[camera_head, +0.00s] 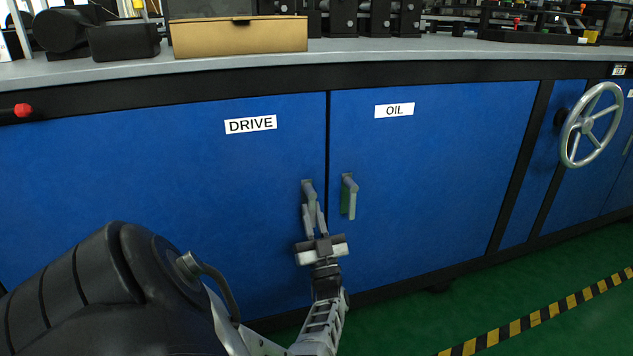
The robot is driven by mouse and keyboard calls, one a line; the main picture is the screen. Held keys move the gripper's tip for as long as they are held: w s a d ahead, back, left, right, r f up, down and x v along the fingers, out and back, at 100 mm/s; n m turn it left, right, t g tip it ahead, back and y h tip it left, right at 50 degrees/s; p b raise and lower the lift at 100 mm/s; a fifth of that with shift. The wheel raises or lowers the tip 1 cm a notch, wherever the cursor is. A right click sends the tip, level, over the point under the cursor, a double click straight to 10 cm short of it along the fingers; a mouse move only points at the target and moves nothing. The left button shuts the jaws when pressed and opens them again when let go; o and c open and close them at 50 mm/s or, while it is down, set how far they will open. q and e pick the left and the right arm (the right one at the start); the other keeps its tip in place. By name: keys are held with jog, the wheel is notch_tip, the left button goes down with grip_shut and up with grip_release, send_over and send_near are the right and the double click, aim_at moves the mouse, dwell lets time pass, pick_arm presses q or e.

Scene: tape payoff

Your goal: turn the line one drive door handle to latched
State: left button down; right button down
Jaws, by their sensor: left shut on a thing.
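The drive door (180,190) is a blue panel with a white DRIVE label (250,124). Its grey lever handle (308,188) sits near the door's right edge. My left gripper (314,218) reaches up from below and is shut on this handle; its fingers hide part of the lever. The handle appears to hang roughly downward, but its exact angle is hard to tell behind the fingers. The door looks flush with its neighbour. My right gripper is not in view.
The oil door (440,180) is to the right, its handle (349,196) pointing down close beside my gripper. A silver handwheel (590,125) stands out at the far right. A cardboard-coloured box (240,37) sits on the grey worktop (400,50). The green floor (480,310) carries a striped tape.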

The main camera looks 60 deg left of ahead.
pick_arm(q)
jog(key=shift+r, duration=0.15)
jog(key=c, duration=1.4)
grip_release()
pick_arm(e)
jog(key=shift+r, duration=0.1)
